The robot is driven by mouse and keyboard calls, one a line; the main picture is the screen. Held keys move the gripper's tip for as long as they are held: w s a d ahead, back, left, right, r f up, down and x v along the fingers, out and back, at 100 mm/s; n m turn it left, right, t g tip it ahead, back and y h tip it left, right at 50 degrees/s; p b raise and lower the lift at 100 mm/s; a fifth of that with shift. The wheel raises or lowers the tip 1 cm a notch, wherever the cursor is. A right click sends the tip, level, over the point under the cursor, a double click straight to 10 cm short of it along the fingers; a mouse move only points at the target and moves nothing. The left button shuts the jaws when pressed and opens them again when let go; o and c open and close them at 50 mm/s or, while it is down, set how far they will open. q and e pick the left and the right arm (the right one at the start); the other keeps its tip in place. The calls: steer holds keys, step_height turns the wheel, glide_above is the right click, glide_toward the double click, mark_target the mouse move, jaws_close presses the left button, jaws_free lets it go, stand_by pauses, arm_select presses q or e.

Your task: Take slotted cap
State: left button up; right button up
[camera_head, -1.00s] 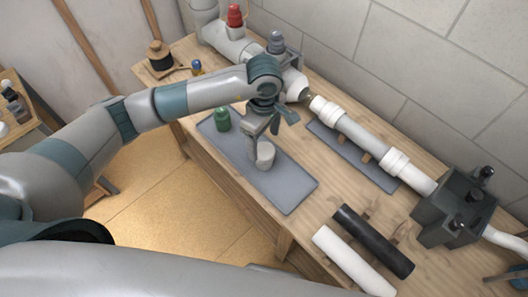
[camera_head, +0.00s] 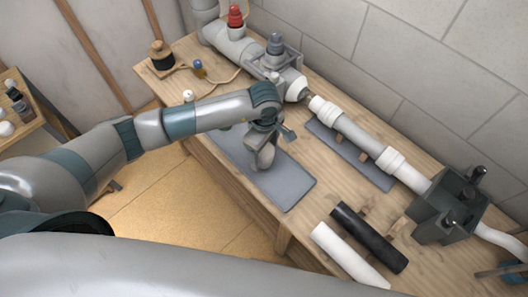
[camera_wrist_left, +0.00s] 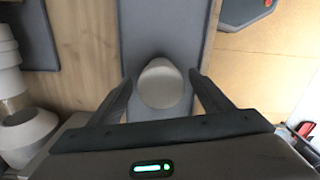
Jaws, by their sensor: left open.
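The pale, rounded cap (camera_wrist_left: 160,87) stands on the long grey mat (camera_head: 289,193) on the wooden bench. Its slot cannot be made out. My left gripper (camera_head: 262,160) is open and low over the mat, with its fingers pointing down at the cap. In the left wrist view the cap lies between the two dark fingers, with a gap on each side. In the head view the gripper largely hides the cap. My right gripper is not in view.
Behind the mat, a white pipe (camera_head: 358,138) runs to a dark vise-like block (camera_head: 443,207). A black tube (camera_head: 368,238) and a white tube (camera_head: 348,256) lie at the front right. Red (camera_head: 235,15) and grey (camera_head: 275,44) capped fittings stand at the back.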

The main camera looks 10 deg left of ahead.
arm_select(q)
steer(key=shift+s+d+f+p, duration=0.1)
steer(key=shift+f+p, duration=0.4)
steer(key=shift+f, duration=1.05)
steer(key=c, duration=1.2)
